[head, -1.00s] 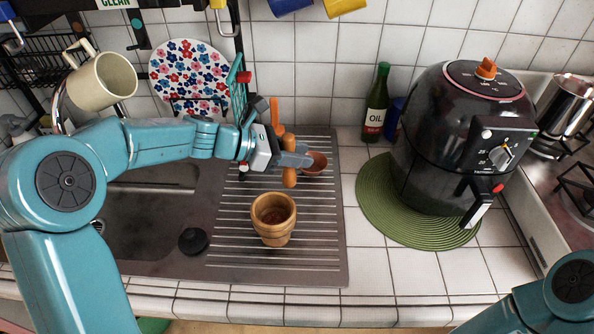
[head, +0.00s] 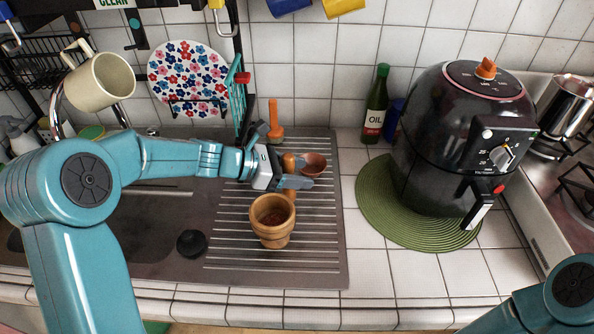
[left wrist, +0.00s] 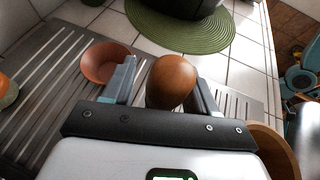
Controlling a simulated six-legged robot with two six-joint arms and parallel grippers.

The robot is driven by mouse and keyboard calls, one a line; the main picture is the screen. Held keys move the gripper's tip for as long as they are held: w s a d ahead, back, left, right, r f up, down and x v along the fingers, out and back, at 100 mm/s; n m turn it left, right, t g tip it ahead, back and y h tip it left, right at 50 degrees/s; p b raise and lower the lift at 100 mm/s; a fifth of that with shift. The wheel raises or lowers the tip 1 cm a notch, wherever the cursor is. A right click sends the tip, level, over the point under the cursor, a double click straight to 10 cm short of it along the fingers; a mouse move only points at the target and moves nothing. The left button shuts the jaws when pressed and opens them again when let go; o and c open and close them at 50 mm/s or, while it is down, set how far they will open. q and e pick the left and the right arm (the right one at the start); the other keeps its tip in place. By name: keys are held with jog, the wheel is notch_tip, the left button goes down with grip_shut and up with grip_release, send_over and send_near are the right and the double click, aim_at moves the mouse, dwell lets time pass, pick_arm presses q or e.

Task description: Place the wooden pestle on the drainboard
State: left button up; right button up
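The wooden pestle (head: 288,161) is upright between the fingers of my left gripper (head: 294,182), which is shut on it. In the left wrist view the pestle's rounded end (left wrist: 172,82) shows between the two fingers. The drainboard (head: 322,235) is the ridged metal surface below. The pestle's lower end is partly hidden behind the wooden mortar (head: 272,226), so I cannot tell whether it touches the drainboard. The mortar stands on the drainboard just in front, and its edge shows in the left wrist view (left wrist: 273,148). My right gripper is out of view.
A small terracotta bowl (head: 315,164) sits on the drainboard close behind the gripper. An orange-handled brush (head: 274,122) stands at the back. An oil bottle (head: 376,105) and a black air fryer (head: 450,140) on a green mat (head: 379,209) are right. The drainboard's right strip is clear.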

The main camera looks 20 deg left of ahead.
pick_arm(q)
jog(key=shift+r, duration=0.2)
jog(key=v, duration=1.2)
jog(key=shift+b, duration=0.3)
jog(key=shift+s, duration=0.1)
